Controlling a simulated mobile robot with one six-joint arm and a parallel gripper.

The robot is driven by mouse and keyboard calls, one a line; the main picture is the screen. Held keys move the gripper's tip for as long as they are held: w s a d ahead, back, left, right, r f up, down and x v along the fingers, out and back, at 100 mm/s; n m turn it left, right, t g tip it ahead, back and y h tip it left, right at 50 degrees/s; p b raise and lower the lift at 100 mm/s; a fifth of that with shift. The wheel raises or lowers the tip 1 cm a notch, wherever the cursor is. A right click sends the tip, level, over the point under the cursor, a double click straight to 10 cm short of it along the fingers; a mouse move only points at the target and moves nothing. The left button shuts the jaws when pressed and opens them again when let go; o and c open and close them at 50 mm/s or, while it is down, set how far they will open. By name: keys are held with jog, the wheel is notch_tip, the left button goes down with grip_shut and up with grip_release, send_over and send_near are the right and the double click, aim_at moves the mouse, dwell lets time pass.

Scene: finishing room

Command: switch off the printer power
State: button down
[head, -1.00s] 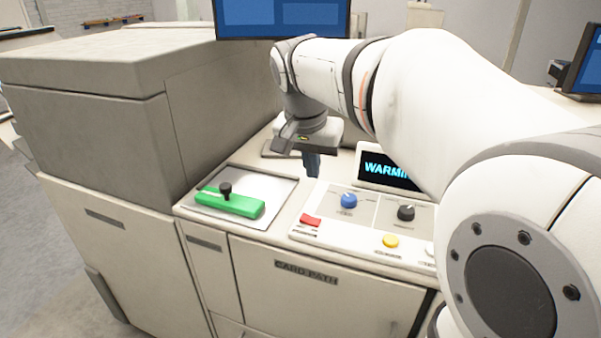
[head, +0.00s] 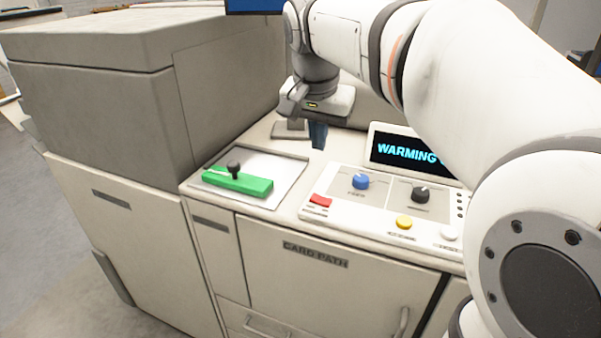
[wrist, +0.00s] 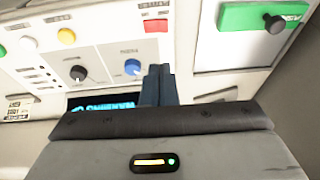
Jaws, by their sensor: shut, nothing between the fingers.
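The printer's control panel (head: 385,215) carries a red rocker-like switch (head: 320,201) at its left front corner, which also shows in the wrist view (wrist: 156,25). A blue knob (head: 361,181), a black knob (head: 420,195), a yellow button (head: 404,222) and a white button (head: 449,234) sit on the same panel. The display (head: 408,152) reads "WARMING" with its end hidden behind my arm. My gripper (head: 318,135) is shut and empty, pointing down above the counter behind the panel's left side. In the wrist view its dark fingers (wrist: 158,85) are together, close beside the blue knob in the picture.
A green bar with a black knob (head: 238,182) lies on a pale plate left of the panel. A tall grey housing (head: 110,90) stands at the left. Cabinet doors marked "CARD PATH" (head: 325,265) are below the counter. A monitor (head: 254,5) is behind.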

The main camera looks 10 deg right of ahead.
send_near(317, 196)
jog(key=x, duration=0.5)
jog(key=shift+w+d+p, duration=0.1)
jog(key=shift+p, duration=0.3)
jog(key=shift+w+f, duration=0.1)
jog(key=shift+f, duration=0.6)
